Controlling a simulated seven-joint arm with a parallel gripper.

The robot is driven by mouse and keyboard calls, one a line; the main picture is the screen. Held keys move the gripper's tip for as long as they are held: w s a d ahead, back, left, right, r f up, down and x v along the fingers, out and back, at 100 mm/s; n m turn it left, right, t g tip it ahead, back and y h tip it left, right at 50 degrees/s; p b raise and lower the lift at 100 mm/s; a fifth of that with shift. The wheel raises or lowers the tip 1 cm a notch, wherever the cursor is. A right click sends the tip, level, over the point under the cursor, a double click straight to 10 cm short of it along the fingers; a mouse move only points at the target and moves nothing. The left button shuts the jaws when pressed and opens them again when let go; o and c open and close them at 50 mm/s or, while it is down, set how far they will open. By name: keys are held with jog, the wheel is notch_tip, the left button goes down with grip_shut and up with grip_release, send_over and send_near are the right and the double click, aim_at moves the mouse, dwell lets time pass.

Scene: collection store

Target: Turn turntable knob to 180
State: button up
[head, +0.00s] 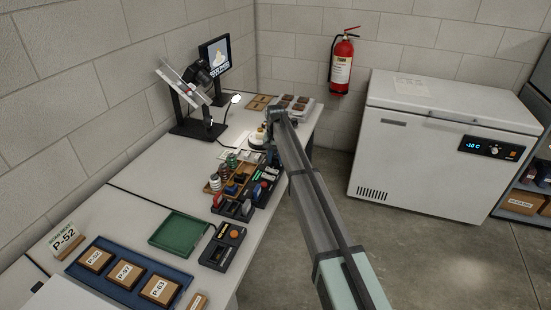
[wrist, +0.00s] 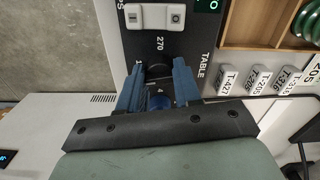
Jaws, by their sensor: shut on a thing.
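In the wrist view the turntable knob (wrist: 158,71) is a dark round knob on a black panel (wrist: 190,45) lettered "TABLE". My gripper (wrist: 158,76) has its two blue fingers on either side of the knob and is shut on it. The number 270 is readable just above the knob; other scale marks are mostly covered by the fingers. I cannot make out the knob's pointer. In the head view my gripper (head: 272,153) reaches down at the table's right edge, beside the small turntable (head: 257,139), and my arm hides part of the panel.
A wooden tray (wrist: 264,47) of coils and several white tags (wrist: 259,80) lie close to the panel. In the head view a green tray (head: 179,234) and blue tray (head: 83,271) are nearer. A white freezer (head: 425,150) stands across the floor.

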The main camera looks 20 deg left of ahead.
aim_at(276, 158)
jog(key=shift+m, duration=1.2)
jog(key=o, duration=1)
jog(key=shift+o, duration=0.2)
notch_tip(276, 158, up, 14)
jog(key=shift+d+f, duration=0.1)
jog(key=shift+f, duration=0.05)
